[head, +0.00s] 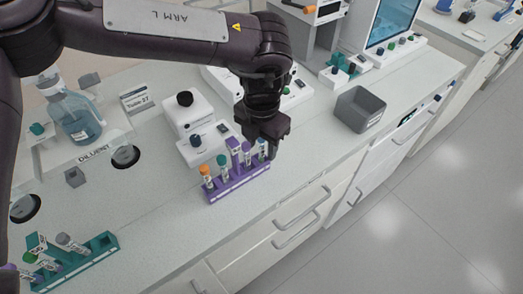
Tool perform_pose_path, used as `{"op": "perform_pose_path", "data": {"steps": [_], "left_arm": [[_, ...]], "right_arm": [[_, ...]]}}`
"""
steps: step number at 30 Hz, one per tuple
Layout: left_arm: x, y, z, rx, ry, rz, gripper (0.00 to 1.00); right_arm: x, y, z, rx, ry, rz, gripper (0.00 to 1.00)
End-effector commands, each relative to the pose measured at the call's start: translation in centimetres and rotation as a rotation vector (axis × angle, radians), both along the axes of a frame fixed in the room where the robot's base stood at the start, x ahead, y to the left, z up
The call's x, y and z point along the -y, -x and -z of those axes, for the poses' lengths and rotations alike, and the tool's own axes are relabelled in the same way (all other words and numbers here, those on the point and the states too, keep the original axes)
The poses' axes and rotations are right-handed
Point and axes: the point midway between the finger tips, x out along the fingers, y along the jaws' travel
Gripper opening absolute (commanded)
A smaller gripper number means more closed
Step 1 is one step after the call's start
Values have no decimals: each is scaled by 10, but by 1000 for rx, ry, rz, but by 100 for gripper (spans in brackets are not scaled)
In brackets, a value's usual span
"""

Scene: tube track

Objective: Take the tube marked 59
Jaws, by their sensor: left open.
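A purple rack (240,184) stands near the front edge of the bench and holds several upright tubes. From the left they include an orange-capped tube (206,173), a teal-capped tube (223,165) and purple-capped tubes (246,152). A pale-capped tube (262,146) is at the right end. My left gripper (264,150) is open and points down over the right end of the rack, close around or beside the pale-capped tube; I cannot tell which. The numbers on the tubes are too small to read, so I cannot pick out 59. My right gripper is not in view.
A teal rack (85,268) with tubes is at the lower left. A diluent bottle (75,118), a small sign (134,97) and white devices (190,115) stand behind. A grey bin (360,109) is to the right. Bench room is clear between the racks.

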Motion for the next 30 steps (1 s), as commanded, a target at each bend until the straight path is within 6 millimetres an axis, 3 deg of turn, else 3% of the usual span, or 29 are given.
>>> {"op": "perform_pose_path", "data": {"steps": [2,11,23,30], "left_arm": [[0,0,0,0,0,0,44],[0,0,0,0,0,0,5],[0,0,-2,1,1,0,4],[1,-1,-22,3,2,1,4]], "right_arm": [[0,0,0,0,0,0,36],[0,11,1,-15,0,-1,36],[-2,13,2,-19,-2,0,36],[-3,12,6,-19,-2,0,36]]}}
